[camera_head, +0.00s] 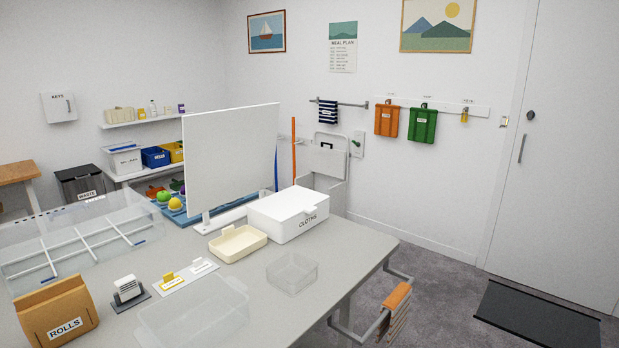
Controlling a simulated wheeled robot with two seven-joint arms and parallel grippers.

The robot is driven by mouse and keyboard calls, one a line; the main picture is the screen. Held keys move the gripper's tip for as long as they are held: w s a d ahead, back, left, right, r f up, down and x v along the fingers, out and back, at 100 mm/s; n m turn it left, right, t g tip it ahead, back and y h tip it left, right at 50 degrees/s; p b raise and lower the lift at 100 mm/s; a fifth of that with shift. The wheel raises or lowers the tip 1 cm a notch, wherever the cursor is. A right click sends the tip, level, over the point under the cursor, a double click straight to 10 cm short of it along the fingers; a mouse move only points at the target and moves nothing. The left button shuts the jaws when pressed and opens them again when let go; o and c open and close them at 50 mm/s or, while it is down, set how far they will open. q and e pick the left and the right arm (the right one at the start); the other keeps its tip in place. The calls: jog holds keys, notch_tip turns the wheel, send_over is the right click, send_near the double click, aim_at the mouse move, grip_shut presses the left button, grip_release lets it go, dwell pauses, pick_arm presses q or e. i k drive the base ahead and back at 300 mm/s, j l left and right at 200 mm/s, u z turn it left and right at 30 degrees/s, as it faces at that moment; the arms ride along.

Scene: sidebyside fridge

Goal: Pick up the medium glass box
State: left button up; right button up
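Several clear, see-through containers stand on the grey table (345,258). A small square clear box (292,273) is near the table's right side. A wider, low clear box (195,314) lies at the front middle, its near side close to the picture's bottom edge. A large clear tray with white dividers (80,240) is at the left. By size the wider low box looks like the medium one, but no label confirms this. Neither of my grippers shows in the view.
A white box labelled CLOTHS (288,214), a cream tray (238,244), a tan ROLLS holder (57,312) and small card stands (127,290) surround the clear boxes. A white upright panel (232,158) stands behind. A rail with an orange-topped hanging item (396,297) juts from the table's right edge.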

aim_at(292, 273)
jog(key=i+l, duration=1.15)
